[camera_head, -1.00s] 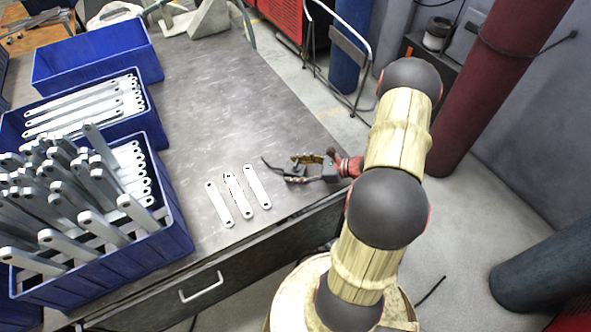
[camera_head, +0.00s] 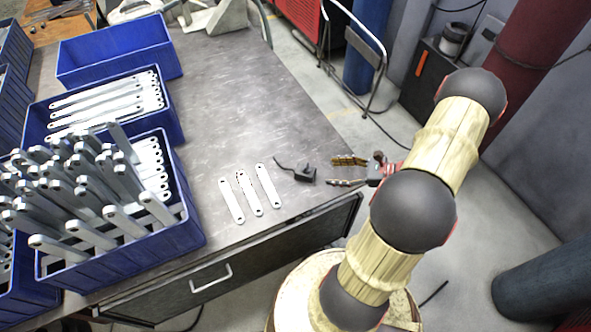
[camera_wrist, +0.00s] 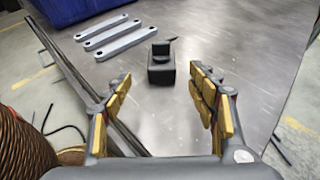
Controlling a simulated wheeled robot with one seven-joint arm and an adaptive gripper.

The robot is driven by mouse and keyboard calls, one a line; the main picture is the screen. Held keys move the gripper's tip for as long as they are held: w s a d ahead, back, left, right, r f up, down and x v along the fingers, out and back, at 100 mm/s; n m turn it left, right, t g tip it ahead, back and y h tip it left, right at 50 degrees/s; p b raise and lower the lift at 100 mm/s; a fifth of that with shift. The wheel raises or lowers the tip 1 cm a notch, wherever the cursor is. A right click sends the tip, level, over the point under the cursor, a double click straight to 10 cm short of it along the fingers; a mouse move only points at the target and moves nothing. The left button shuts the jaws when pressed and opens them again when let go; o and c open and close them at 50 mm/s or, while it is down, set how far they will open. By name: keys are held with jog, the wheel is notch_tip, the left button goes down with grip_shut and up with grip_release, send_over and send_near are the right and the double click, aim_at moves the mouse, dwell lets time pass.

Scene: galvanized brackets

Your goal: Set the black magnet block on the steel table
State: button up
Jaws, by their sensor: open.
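The black magnet block (camera_head: 305,174) sits on the steel table (camera_head: 262,112) near its front right edge. It also shows in the wrist view (camera_wrist: 161,66), upright on the tabletop, with a thin dark piece sticking out behind it. My gripper (camera_head: 340,172) is open and empty, just right of the block and apart from it. In the wrist view my gripper's fingers (camera_wrist: 165,95) are spread wide, and the block stands ahead between them, beyond the fingertips.
Flat galvanized brackets (camera_head: 249,192) lie left of the block. A blue bin (camera_head: 190,232) heaped with brackets stands at the table's left. An empty blue bin (camera_head: 120,62) stands farther back. The middle and back right of the tabletop are clear.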

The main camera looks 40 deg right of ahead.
jog(key=w+a+r+n+g, duration=0.2)
jog(key=a+r+n+g, duration=0.3)
jog(key=a+r+n, duration=0.4)
jog(key=w+a+r+n+g, duration=0.2)
jog(key=a+r+n+g, duration=0.3)
jog(key=a+r, duration=0.45)
jog(key=s+a+r+n+t+h, duration=0.4)
jog(key=s+a+r+n+h, duration=0.3)
jog(key=a+r+n, duration=0.5)
notch_tip(320, 180, up, 3)
jog(key=s+n, duration=0.2)
jog(key=n, duration=0.1)
jog(key=shift+s+a+n, duration=0.2)
jog(key=shift+a+n, duration=0.1)
